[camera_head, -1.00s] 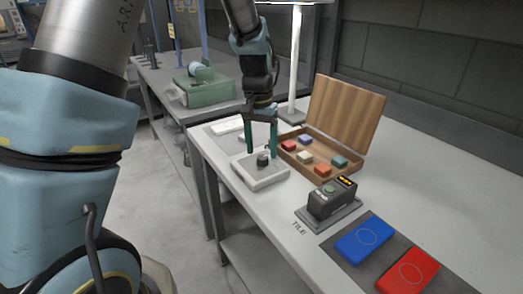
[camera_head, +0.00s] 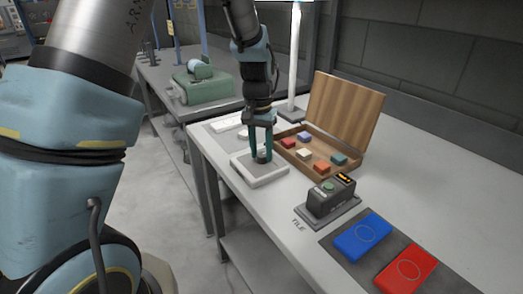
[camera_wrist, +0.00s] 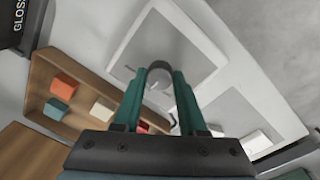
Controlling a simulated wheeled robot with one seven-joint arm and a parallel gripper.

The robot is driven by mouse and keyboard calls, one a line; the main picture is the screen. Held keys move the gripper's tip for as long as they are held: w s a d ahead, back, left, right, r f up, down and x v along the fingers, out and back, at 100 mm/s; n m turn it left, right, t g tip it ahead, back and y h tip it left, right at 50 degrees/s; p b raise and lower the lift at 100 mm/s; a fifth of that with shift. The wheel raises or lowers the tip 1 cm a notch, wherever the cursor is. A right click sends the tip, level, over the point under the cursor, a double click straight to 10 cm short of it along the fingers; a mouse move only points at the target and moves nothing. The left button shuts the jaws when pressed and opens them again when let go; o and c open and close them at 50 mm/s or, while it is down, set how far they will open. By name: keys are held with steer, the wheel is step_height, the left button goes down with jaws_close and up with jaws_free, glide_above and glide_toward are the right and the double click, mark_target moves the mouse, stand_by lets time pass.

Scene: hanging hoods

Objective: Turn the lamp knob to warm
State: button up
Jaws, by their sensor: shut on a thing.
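The knob (camera_head: 263,159) is small and dark and stands on a pale square base plate (camera_head: 270,180) near the table's left edge. My gripper (camera_head: 261,155) points down over the plate, with its green fingers closed on either side of the knob. In the wrist view the knob (camera_wrist: 160,70) shows as a rounded grey end between the tips of my gripper (camera_wrist: 160,82). The fingers hide part of it, and I cannot read any warm mark or pointer. The lamp's white post (camera_head: 295,60) rises behind; its lit head is cut off at the top edge.
An open wooden box (camera_head: 340,173) with several coloured blocks stands close right of my gripper. A dark device with a green button (camera_head: 330,198), a blue pad (camera_head: 362,236) and a red pad (camera_head: 407,270) lie nearer. The table's right side is clear.

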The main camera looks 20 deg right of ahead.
jaws_close()
steer(key=shift+m, duration=0.5)
steer(key=m, duration=0.4)
steer(key=shift+w+r+m, duration=0.1)
steer(key=shift+m, duration=0.3)
steer(key=m+p, duration=0.1)
steer(key=m, duration=0.4)
steer(key=shift+d+p, duration=0.15)
steer(key=shift+p, duration=0.25)
steer(key=o, duration=0.9)
jaws_free()
steer(key=shift+y, duration=0.3)
